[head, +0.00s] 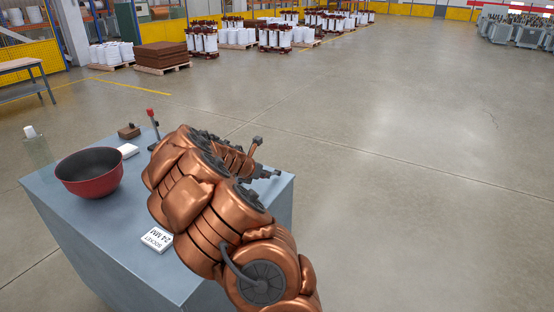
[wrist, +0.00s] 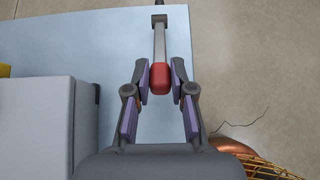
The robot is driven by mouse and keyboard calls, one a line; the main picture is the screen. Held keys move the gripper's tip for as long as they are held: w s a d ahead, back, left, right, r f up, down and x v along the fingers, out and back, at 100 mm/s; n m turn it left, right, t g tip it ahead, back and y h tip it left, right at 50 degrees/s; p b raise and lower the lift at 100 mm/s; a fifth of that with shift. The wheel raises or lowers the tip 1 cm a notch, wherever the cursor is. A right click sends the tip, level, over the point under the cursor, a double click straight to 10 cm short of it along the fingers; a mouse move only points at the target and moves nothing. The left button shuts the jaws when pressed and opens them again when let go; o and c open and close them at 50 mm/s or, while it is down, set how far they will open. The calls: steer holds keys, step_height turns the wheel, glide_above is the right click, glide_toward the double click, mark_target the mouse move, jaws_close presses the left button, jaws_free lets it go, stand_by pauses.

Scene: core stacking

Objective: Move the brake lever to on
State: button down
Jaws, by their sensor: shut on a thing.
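The brake lever shows in the wrist view as a grey shaft with a red knob (wrist: 160,75), its dark base at the top of the picture. My gripper (wrist: 159,84) is shut on the red knob, with one purple-padded finger at each side. In the head view a red-tipped lever (head: 150,113) stands near the far edge of the blue-grey table (head: 110,245). My copper-coloured arm reaches over the table there. I cannot make out the finger pads in the head view.
A red bowl (head: 90,174), a white block (head: 128,150), a brown block (head: 129,131) and a white socket label (head: 157,239) are on the table. A pale box (wrist: 36,125) lies left of my gripper in the wrist view. Open floor is to the right.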

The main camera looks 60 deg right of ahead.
steer(key=shift+a+f+b, duration=0.35)
steer(key=shift+f, duration=0.45)
steer(key=shift+a+f+b, duration=0.3)
steer(key=shift+a+f, duration=0.05)
steer(key=shift+f, duration=0.55)
steer(key=shift+a+f, duration=0.1)
steer(key=shift+f, duration=0.3)
steer(key=c, duration=0.9)
jaws_free()
steer(key=shift+r, duration=0.1)
steer(key=shift+r, duration=0.1)
steer(key=v, duration=1.2)
steer(key=shift+s, duration=0.1)
